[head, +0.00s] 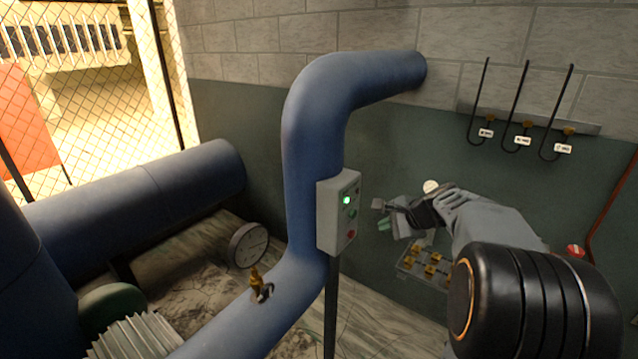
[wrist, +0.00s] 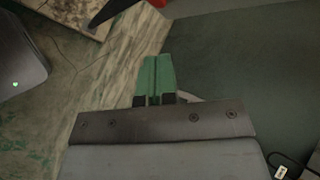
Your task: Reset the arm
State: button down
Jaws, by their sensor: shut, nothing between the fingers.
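My arm reaches in from the right in the head view and points left. My gripper (head: 385,224) is beside the grey control box (head: 339,212), apart from it in the picture. In the wrist view the two green fingers of my gripper (wrist: 157,62) lie side by side, shut, with nothing between them. The control box has a lit green light and a red button on its face.
A thick blue pipe (head: 314,130) rises and bends into the wall. A brass valve (head: 256,283) and a round gauge (head: 248,244) are at lower left. A tray (head: 408,264) with brass fittings is below my gripper. Labelled hoses (head: 523,105) hang on the wall.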

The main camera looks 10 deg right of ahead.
jog(key=s+a+f+n+g+h, duration=0.25)
jog(key=s+f+n, duration=0.25)
jog(key=s+n, duration=0.25)
jog(key=s+a+r+n+h, duration=0.2)
jog(key=s+a+n, duration=0.7)
jog(key=s, duration=0.4)
jog(key=shift+a+n+g, duration=0.4)
jog(key=shift+n+g, duration=0.05)
jog(key=shift+s+a, duration=0.1)
